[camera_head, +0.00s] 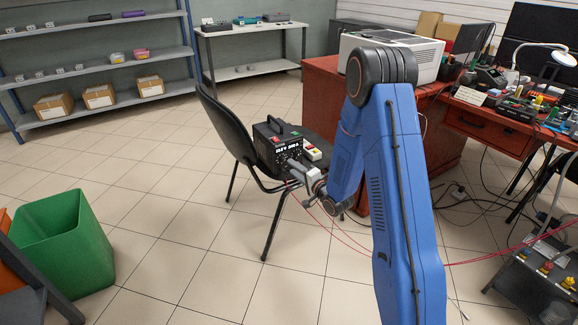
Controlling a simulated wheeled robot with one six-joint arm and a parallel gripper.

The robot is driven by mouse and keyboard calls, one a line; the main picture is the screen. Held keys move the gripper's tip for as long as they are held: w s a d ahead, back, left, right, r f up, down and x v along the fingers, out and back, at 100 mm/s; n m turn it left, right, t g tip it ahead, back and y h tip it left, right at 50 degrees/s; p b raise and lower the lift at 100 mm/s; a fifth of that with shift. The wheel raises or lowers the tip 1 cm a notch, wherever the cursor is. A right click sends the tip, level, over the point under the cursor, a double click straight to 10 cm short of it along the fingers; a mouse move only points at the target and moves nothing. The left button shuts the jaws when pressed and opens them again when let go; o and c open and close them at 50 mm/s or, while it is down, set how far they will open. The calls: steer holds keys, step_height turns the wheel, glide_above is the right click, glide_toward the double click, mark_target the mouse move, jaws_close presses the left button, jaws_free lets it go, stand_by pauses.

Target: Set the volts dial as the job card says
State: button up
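A black box-shaped unit (275,139) with a carrying handle sits on a dark chair. Its front panel shows white lettering, a red patch and small fittings, all too small to read clearly. I cannot pick out the volts dial; part of the panel is behind my gripper. My gripper (292,168) is at the panel's lower right, close to it. I cannot tell whether it touches or what is between its fingers. A white card (470,95) with print stands on the red desk; I cannot read it or tell if it is the job card.
The dark chair (229,126) stands on open tiled floor. Thin red cables hang near my gripper. A red desk (330,88) with a printer-like machine (427,58) is behind my arm. A green bin (62,245) is at the left. A trolley (540,280) stands at the lower right.

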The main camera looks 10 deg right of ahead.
steer(key=v, duration=1.1)
steer(key=shift+s, duration=0.4)
steer(key=shift+d, duration=0.15)
steer(key=s+d+r+n+g+h, duration=0.25)
steer(key=s+r+h, duration=0.2)
steer(key=r, duration=0.25)
steer(key=s+d+r+n+g+h, duration=0.2)
steer(key=s+r+n+g+h, duration=0.15)
steer(key=s+r, duration=0.35)
steer(key=s+a+r+n+g, duration=0.1)
steer(key=s+r, duration=0.1)
steer(key=s, duration=0.7)
steer(key=s+a+r+n+g+y, duration=0.1)
steer(key=s+a+r+n+g, duration=0.1)
steer(key=s, duration=0.8)
steer(key=s+a+r+n+g, duration=0.1)
steer(key=s+r+n+g, duration=0.1)
steer(key=s, duration=0.8)
steer(key=shift+a+r, duration=0.25)
steer(key=shift+r, duration=0.3)
